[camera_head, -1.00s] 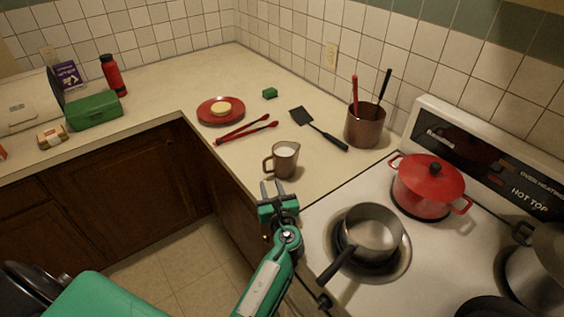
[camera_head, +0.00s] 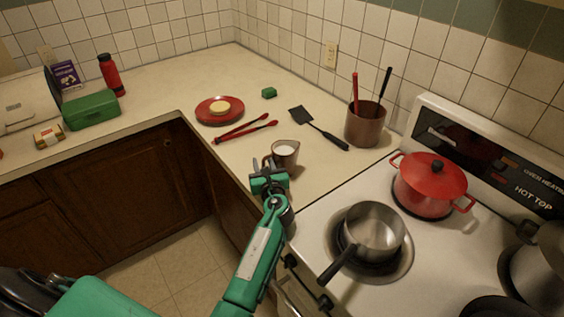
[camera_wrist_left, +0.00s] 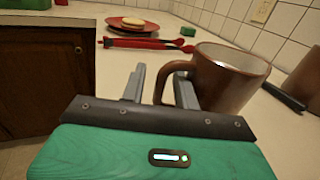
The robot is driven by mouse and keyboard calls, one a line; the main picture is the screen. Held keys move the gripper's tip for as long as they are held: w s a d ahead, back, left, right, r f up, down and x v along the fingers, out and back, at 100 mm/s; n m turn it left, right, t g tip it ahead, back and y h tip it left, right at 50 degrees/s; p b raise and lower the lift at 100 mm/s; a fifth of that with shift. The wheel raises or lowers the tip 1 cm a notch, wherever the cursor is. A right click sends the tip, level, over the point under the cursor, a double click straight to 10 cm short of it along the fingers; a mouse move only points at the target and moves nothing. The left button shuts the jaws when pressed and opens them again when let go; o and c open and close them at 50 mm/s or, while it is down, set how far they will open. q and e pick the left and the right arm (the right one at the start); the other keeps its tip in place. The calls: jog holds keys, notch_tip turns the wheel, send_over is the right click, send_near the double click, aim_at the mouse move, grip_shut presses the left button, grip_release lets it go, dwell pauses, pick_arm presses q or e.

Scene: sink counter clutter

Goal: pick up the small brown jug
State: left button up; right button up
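The small brown jug (camera_head: 286,153) stands upright on the counter near its front edge, with pale contents showing at its top. My left gripper (camera_head: 269,164) is open just in front of the jug in the head view. In the left wrist view, the jug (camera_wrist_left: 232,78) is ahead and to the right, with its handle toward me. The fingers of my left gripper (camera_wrist_left: 159,84) are apart, and the handle lies at or between the fingertips. I cannot tell whether they touch it. My right gripper is not in view.
Red tongs (camera_head: 246,131) and a red plate (camera_head: 220,118) lie behind the jug. A black spatula (camera_head: 318,128) and a brown utensil pot (camera_head: 365,128) are to its right. The stove holds a saucepan (camera_head: 374,232) and a red pot (camera_head: 430,185).

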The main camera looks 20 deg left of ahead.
pick_arm(q)
grip_shut()
